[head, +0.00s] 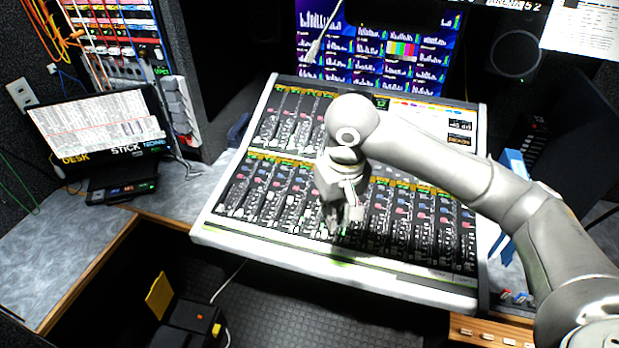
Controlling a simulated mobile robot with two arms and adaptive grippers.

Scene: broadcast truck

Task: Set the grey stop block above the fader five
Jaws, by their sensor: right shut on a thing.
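My right gripper (342,222) points down over the lower bank of faders on the mixing console (330,258). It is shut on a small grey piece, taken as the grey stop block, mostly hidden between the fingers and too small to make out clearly. The fingertips are low, near the middle of the fader rows; I cannot tell whether they touch the panel. Fader five cannot be told apart from the other faders, and my wrist covers part of the strips. My left gripper is not in view.
Screens (380,45) stand behind the console. A blue object (513,163) stands right of the console. My right arm crosses the console's right side.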

